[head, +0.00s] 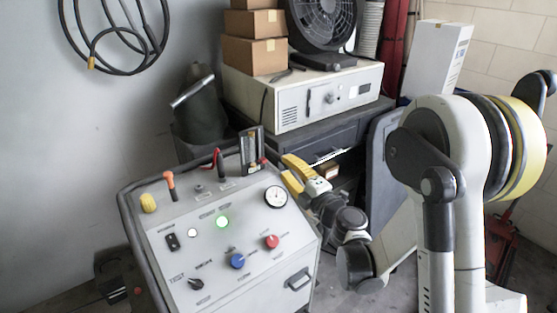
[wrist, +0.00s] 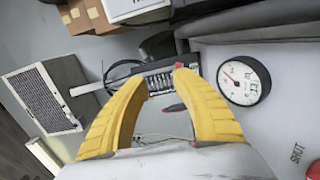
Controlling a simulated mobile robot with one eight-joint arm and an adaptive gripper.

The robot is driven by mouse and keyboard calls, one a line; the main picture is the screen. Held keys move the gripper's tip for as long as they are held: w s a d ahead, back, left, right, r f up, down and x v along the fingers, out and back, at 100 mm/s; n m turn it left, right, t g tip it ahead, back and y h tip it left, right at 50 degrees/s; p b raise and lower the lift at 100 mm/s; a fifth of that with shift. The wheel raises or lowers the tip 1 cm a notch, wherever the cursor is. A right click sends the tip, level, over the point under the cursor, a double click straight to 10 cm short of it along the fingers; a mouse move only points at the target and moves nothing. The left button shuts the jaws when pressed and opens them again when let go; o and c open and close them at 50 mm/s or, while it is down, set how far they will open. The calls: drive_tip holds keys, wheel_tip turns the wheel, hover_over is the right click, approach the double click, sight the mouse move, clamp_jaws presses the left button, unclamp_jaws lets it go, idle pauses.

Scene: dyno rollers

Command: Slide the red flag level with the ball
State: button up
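A small dark upright gauge block (head: 250,146) stands on the back edge of the grey control console. A small red piece (head: 263,161) shows at its lower right side; I take it for the flag. My gripper (head: 284,168), with yellow fingers, is just right of the block, apart from it. In the wrist view my gripper (wrist: 164,80) is open and empty, and the gauge block (wrist: 160,82) shows beyond and between the fingertips. A red piece (wrist: 179,66) shows close by the right fingertip. The ball is too small to make out.
The console (head: 215,268) carries a round dial (head: 276,196), a blue knob (head: 238,261), a red knob (head: 271,241), a lit green button (head: 222,222) and an orange-topped lever (head: 169,180). A red hooked part (head: 217,157) stands left of the block. A dark cabinet stands behind.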

sight(265, 162)
drive_tip(key=f, duration=0.1)
drive_tip(key=a+f+n+g, duration=0.1)
drive_tip(key=f, duration=0.1)
drive_tip(key=shift+s+f+n+y, duration=0.1)
drive_tip(key=shift+s+n+y, duration=0.05)
drive_tip(key=shift+n+y, duration=0.2)
drive_tip(key=b+x, duration=0.1)
drive_tip(key=x, duration=0.8)
drive_tip(key=shift+a+f, duration=0.1)
drive_tip(key=shift+a, duration=0.15)
drive_tip(key=shift+w+a+b, duration=0.3)
drive_tip(key=shift+w, duration=0.3)
clamp_jaws()
